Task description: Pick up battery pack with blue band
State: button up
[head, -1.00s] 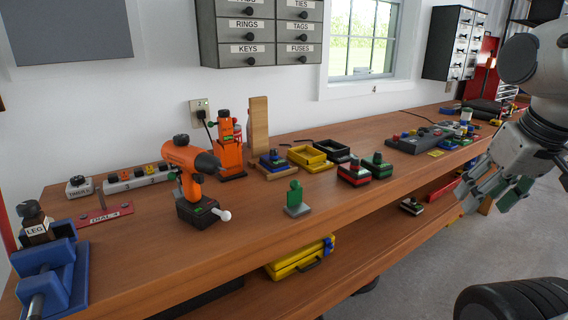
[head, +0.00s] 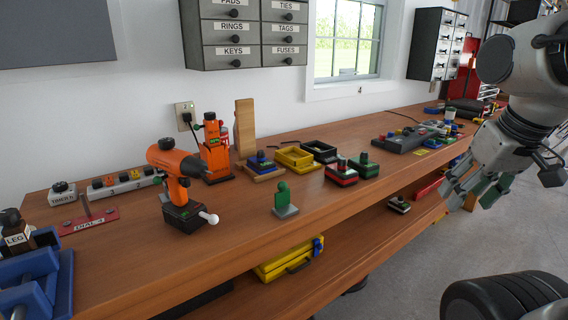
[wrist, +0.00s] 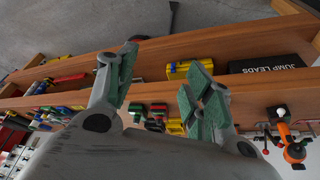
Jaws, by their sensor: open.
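The battery pack with a blue band (head: 262,161) is small and dark. It sits on a wooden base on the bench, left of the yellow tray, in the head view. Two similar packs stand to its right, one with a red band (head: 341,174) and one with a green band (head: 365,167). My gripper (head: 478,188) is open and empty at the right, out over the floor in front of the bench and well apart from the packs. Its spread fingers (wrist: 163,72) show in the wrist view, where I cannot clearly pick out the blue-banded pack.
An orange drill (head: 176,174) and a green upright piece on a grey base (head: 283,199) stand on the bench (head: 240,226). A yellow tray (head: 294,157) and a black tray (head: 319,150) lie behind the packs. A yellow case (head: 285,262) rests on the lower shelf.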

aim_at(260, 164)
jog(key=i+l+u, duration=0.2)
jog(key=l, duration=0.2)
jog(key=i+l+u, duration=0.2)
jog(key=l, duration=0.25)
jog(key=i+j+u, duration=0.15)
jog(key=u, duration=0.25)
jog(key=i+u, duration=0.2)
jog(key=u, duration=0.15)
jog(key=i+j+u, duration=0.1)
jog(key=u, duration=0.3)
jog(key=i+l, duration=0.05)
jog(key=i, duration=0.05)
